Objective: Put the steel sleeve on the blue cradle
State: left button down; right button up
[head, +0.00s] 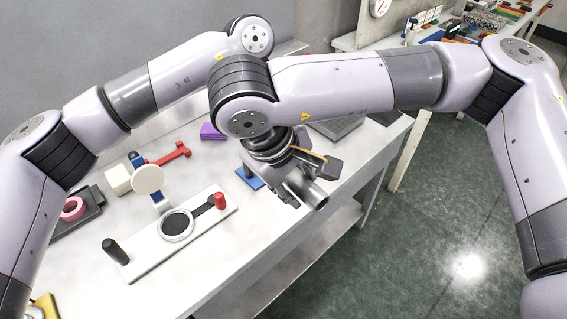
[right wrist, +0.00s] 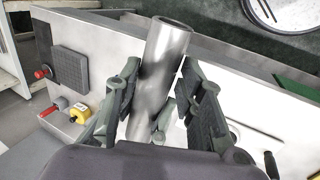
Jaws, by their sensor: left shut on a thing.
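The steel sleeve (head: 314,196) is a shiny grey tube, held tilted near the bench's right edge. In the right wrist view the sleeve (right wrist: 162,70) lies between the fingers of my right gripper (right wrist: 160,98), with a gap beside the right pad. In the head view my right gripper (head: 300,180) is at the sleeve. My left gripper (head: 324,166) is mostly hidden behind my right arm and is shut on the sleeve; greenish finger parts show at its lower end in the right wrist view. The blue cradle (head: 248,178) is on the bench, left of the sleeve and partly covered by my right wrist.
A white plate (head: 143,263) with a black knob, a dark ring and a red knob lies in front. A purple block (head: 212,131), a red part (head: 172,155) and a grey plate (head: 340,126) lie farther back. A pink ring (head: 72,208) is at left. Open floor is at right.

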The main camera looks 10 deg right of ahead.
jog(key=o, duration=0.5)
jog(key=shift+a, duration=0.2)
